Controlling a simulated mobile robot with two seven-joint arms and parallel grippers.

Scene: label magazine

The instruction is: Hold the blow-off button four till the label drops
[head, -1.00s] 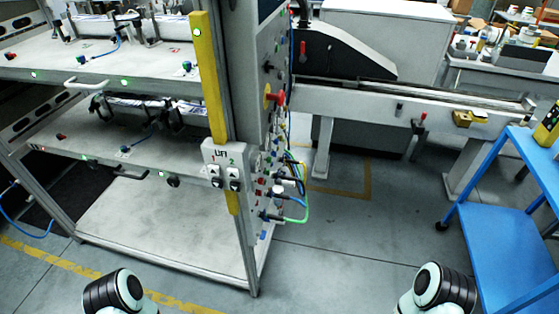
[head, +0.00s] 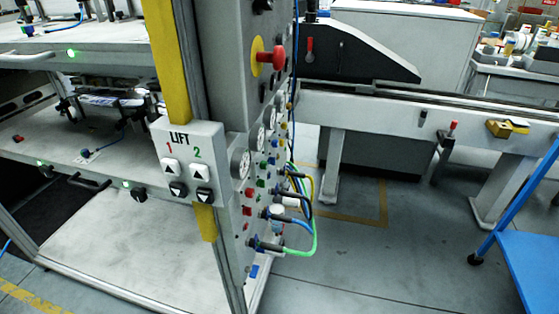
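The label magazine's side panel (head: 238,105) faces right and carries small coloured buttons, gauges and hose fittings. I cannot read any numbers there, so I cannot tell which one is blow-off button four. A red knob on a yellow disc (head: 257,57) is high on the panel. A LIFT box (head: 190,143) on the front post has arrow buttons under the numbers 1 and 2. I cannot make out a single label on the magazine's shelves. Neither of my grippers is in view.
Blue, green and yellow hoses (head: 311,215) loop out from the lower panel. A long grey rail (head: 370,118) runs to the right behind it. A blue cart (head: 535,262) stands at the right edge. The floor (head: 400,275) between is clear.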

